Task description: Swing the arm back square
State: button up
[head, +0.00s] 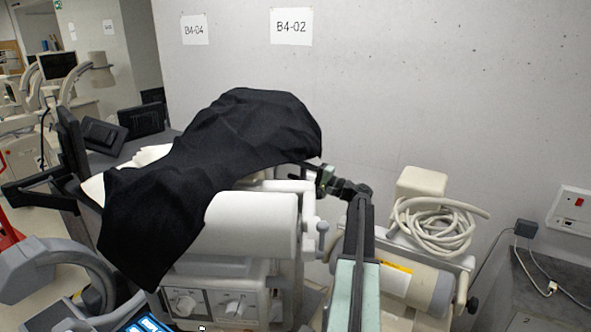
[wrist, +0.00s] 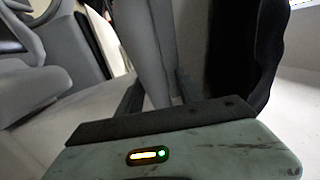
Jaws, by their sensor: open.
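My arm (head: 356,240) runs up from the lower middle of the head view and bends left at its far end. My gripper (head: 312,169) points left there, by the right edge of a black cloth (head: 235,130). The cloth is draped over a cart with a white cylinder (head: 255,222). In the wrist view my gripper (wrist: 158,85) is open, its two dark fingers apart. Grey and dark surfaces fill the view beyond the fingers. I cannot tell whether the gripper touches the cloth.
A cart part with a coiled pale hose (head: 437,228) and a cream cylinder (head: 412,282) stands close right of my arm. A wall with paper signs (head: 291,27) is behind. A wall socket box (head: 571,212) is at the right. Other equipment (head: 58,80) stands far left.

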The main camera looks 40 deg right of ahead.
jog(key=shift+w, duration=0.15)
grip_shut()
jog(key=shift+a, duration=0.1)
dwell(1.3)
